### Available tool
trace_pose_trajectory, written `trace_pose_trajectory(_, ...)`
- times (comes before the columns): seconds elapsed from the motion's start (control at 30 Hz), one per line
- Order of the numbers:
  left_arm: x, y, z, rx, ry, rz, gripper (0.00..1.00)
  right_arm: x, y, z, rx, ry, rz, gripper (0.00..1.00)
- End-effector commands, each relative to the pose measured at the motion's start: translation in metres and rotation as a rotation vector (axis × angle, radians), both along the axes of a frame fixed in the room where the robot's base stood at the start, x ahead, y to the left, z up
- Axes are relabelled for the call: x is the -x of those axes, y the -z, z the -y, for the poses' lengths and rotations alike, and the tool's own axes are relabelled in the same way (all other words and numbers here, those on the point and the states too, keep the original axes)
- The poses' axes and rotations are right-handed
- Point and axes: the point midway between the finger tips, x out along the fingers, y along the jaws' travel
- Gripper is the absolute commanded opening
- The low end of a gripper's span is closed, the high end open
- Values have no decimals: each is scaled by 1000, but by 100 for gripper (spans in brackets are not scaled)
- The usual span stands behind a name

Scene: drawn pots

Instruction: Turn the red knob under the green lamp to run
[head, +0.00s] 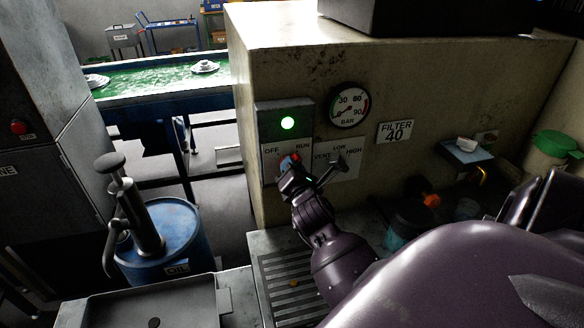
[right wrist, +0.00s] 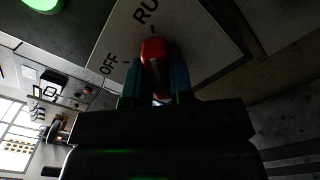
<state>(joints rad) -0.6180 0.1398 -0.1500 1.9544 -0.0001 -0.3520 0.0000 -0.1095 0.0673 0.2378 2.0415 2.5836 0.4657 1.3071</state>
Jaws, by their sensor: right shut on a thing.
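The green lamp (head: 287,123) is lit on a grey panel on the machine's front. Below it is a plate (head: 272,172) marked OFF at left and RUN at right. The red knob (right wrist: 153,49) sits on this plate, mostly hidden in the head view. In the right wrist view its upper end lies near the RUN tick, and a pale line shows on it. My right gripper (right wrist: 154,84) is shut on the red knob, one finger on each side; in the head view it is at the plate (head: 291,167). My left gripper is not in view.
A dark lever (head: 331,170) on the VENT/LOW/HIGH plate stands close to the right of my gripper. A pressure gauge (head: 349,105) and a FILTER 40 sign (head: 396,131) are above it. A blue oil drum (head: 177,235) with a pump stands at left.

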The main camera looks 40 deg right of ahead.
Motion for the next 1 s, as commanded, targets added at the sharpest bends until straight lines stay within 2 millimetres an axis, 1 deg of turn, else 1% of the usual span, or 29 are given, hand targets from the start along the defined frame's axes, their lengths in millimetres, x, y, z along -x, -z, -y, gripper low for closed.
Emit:
trace_pose_trajectory(0.43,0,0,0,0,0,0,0,0,0,0,-11,1,5,0)
trace_pose_trajectory(0.47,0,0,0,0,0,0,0,0,0,0,-11,1,5,23)
trace_pose_trajectory(0.6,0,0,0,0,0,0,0,0,0,0,-10,1,5,44)
trace_pose_trajectory(0.63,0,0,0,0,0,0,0,0,0,0,-10,1,5,47)
trace_pose_trajectory(0.87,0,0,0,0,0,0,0,0,0,0,-9,0,5,47)
trace_pose_trajectory(1.0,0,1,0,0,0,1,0,5,1,-3,-9,0,5,47)
